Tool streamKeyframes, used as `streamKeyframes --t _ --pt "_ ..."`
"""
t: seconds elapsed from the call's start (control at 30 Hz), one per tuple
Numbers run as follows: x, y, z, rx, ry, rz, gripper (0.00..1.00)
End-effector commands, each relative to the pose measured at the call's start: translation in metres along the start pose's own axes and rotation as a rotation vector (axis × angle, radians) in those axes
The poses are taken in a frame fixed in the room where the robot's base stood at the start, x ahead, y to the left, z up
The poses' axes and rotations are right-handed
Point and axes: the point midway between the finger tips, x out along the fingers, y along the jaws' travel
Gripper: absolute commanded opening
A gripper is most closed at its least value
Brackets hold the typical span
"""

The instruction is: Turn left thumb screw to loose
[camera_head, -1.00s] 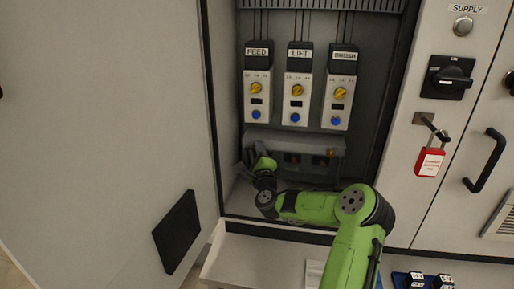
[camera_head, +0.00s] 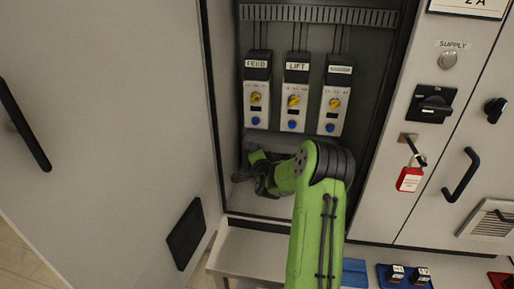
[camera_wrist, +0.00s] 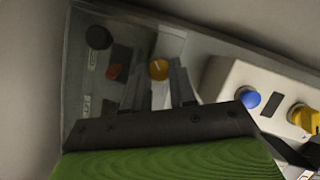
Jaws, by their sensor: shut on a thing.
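The left thumb screw (camera_wrist: 158,69) is an orange-yellow round head on a clear-looking cover (camera_wrist: 168,45) in the wrist view. My gripper (camera_wrist: 161,74) has its two dark fingers on either side of this screw and is shut on it. In the head view my gripper (camera_head: 256,157) is low at the left inside the open cabinet, below the FEED unit. There the arm hides the screw and most of the covered box. How far the screw is turned cannot be told.
The FEED unit (camera_head: 257,92), LIFT unit (camera_head: 295,92) and a third unit (camera_head: 335,97) hang just above, with yellow knobs and blue buttons. The cabinet's open door (camera_head: 120,130) stands at the left. A red padlock (camera_head: 409,179) hangs at the right.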

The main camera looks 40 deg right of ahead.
Motion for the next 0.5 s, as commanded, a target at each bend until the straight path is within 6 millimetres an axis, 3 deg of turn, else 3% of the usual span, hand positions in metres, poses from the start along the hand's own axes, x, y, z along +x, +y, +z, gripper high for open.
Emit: streamKeyframes --t 0.5 --pt "0.0007 -0.0032 0.0045 -0.45 -0.004 0.184 0.0"
